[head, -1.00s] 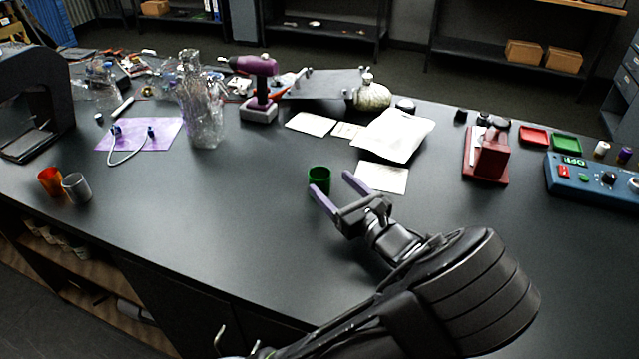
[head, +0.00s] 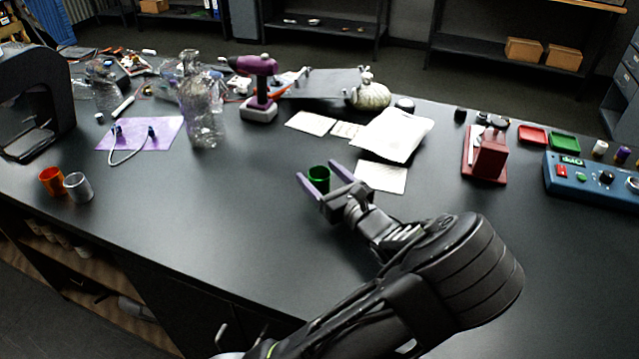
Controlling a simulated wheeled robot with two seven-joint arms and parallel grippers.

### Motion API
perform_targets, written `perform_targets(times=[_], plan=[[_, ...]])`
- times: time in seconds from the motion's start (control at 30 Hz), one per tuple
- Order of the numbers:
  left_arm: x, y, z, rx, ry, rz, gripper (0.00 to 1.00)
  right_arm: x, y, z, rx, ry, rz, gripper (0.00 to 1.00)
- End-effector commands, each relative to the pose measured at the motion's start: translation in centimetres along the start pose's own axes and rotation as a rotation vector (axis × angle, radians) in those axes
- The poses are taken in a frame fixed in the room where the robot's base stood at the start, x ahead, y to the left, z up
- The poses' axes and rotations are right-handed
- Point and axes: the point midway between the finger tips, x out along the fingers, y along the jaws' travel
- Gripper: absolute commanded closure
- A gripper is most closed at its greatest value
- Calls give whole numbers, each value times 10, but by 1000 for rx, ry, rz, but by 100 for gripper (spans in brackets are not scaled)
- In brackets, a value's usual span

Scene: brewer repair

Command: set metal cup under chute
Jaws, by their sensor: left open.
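The silver metal cup (head: 78,188) stands upright on the dark bench at the left, close beside an orange cup (head: 51,181). A black arched machine (head: 40,95) stands at the far left, cut off by the picture edge; I cannot tell a chute on it. My left gripper (head: 317,170) is open at mid-bench, far to the right of the metal cup. My right gripper is not in view.
Clear bottles (head: 203,115), a purple mat (head: 142,134) with a cable and a purple drill (head: 259,85) stand behind. White papers (head: 381,177), a red device (head: 487,155) and a blue control box (head: 598,180) are to the right. The bench front between metal cup and gripper is clear.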

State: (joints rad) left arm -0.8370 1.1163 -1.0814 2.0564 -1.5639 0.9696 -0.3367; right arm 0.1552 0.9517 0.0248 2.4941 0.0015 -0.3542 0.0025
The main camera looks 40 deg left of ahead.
Motion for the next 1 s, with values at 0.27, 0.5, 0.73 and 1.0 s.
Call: perform_targets(times=[0.27, 0.5, 0.73, 1.0], plan=[[0, 0, 0, 0, 0, 0, 28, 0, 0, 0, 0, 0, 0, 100], [0, 0, 0, 0, 0, 0, 43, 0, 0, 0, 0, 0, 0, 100], [0, 0, 0, 0, 0, 0, 61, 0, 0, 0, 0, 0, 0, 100], [0, 0, 0, 0, 0, 0, 84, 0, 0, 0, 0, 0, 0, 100]])
